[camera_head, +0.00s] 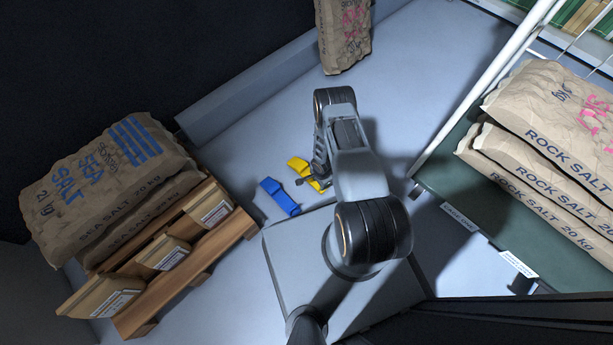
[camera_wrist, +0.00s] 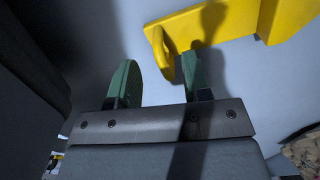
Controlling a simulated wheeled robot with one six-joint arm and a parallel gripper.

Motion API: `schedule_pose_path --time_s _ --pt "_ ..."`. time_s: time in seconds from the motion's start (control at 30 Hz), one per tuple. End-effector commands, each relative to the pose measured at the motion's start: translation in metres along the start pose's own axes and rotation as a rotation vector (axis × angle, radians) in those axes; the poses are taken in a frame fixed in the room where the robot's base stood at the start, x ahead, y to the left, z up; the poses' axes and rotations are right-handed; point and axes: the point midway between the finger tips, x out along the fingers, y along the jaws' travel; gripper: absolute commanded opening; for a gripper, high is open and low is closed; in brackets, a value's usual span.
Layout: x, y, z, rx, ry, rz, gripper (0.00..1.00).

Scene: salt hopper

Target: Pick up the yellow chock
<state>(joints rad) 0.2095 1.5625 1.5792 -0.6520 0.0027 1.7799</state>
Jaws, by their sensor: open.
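The yellow chock (camera_head: 300,166) lies on the grey floor beside the blue chock, partly hidden by my arm in the head view. In the wrist view the yellow chock (camera_wrist: 225,22) runs across the upper right, with a loop-like handle at its left end. My gripper (camera_wrist: 160,76) is open, with two green fingers. The handle end shows between the fingers, close to the right one, which overlaps the chock in the picture. I cannot tell whether that finger touches it or passes through the loop. Nothing is held.
A blue chock (camera_head: 278,197) lies just left of the yellow one. A wooden pallet (camera_head: 215,243) with sea salt sacks (camera_head: 100,180) stands at left. Rock salt sacks (camera_head: 545,150) lie on a green shelf (camera_head: 455,190) at right. Another sack (camera_head: 343,35) stands at the back. Floor behind the chocks is clear.

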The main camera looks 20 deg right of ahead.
Motion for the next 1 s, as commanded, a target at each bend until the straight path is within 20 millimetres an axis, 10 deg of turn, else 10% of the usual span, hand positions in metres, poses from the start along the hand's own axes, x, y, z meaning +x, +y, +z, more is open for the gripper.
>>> schedule_pose_path --time_s 0.5,1.0 --pt "0.051 0.001 0.004 0.000 0.000 0.000 0.45" --pt "0.054 0.002 0.004 0.001 0.000 0.000 0.34"
